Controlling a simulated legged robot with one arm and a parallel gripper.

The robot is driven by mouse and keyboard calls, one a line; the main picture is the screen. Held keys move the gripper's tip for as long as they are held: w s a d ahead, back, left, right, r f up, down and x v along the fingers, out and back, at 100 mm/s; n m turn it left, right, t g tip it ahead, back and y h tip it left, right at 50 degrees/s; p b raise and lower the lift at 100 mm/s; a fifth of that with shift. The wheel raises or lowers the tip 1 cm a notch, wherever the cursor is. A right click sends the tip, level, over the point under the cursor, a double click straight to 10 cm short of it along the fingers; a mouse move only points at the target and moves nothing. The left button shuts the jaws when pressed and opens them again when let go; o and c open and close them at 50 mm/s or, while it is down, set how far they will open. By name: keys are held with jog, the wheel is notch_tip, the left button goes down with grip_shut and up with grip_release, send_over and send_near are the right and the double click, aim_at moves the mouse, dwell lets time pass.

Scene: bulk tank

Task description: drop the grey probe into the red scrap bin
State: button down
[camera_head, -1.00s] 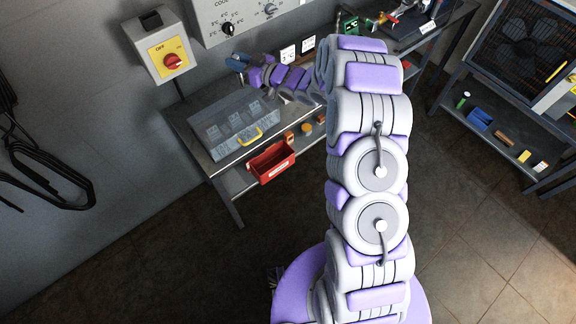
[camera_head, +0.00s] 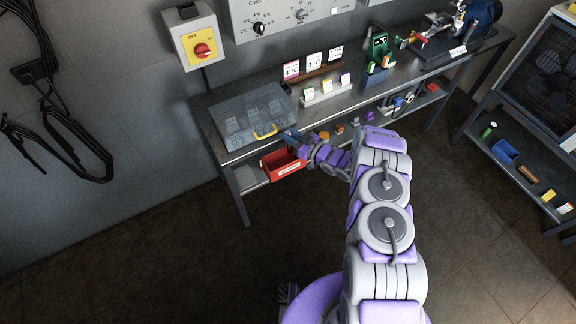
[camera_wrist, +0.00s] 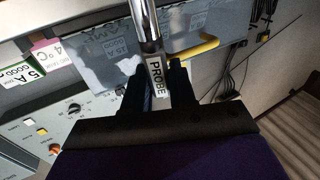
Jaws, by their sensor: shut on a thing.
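The probe (camera_wrist: 149,28) is a shiny metal rod with a white label reading PROBE, between my gripper's dark fingers in the wrist view. My gripper (camera_wrist: 158,82) is shut on it. In the head view my gripper (camera_head: 290,137) is small, beside the red scrap bin (camera_head: 283,168) and above its right part. The probe cannot be made out in the head view. The bin is not seen in the wrist view.
A clear-lidded case (camera_head: 240,115) with a yellow handle (camera_head: 265,131) lies on the bench behind the bin. Small label stands (camera_head: 325,90) and a green figure (camera_head: 378,48) stand farther right. A lower shelf holds small coloured items. Open floor lies in front.

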aim_at(290, 149)
jog(key=shift+s+a+f, duration=0.3)
jog(key=shift+a+f, duration=0.1)
jog(key=shift+f, duration=0.35)
jog(key=f+b, duration=0.2)
jog(key=f, duration=0.1)
jog(key=d+f+b, duration=0.1)
jog(key=f, duration=0.1)
jog(key=shift+s, duration=0.1)
jog(key=shift+a+f+b, duration=0.3)
jog(key=shift+f+b, duration=0.1)
jog(key=shift+f, duration=0.15)
jog(key=shift+d+r, duration=0.1)
jog(key=shift+d, duration=0.35)
jog(key=c, duration=1.3)
grip_release()
jog(key=shift+d, duration=0.1)
jog(key=o, duration=0.3)
jog(key=shift+o, duration=0.8)
jog(key=shift+a, duration=0.45)
jog(key=p+v, duration=0.4)
jog(key=v, duration=1.3)
jog(key=shift+d+p, duration=0.3)
jog(key=shift+p, duration=0.1)
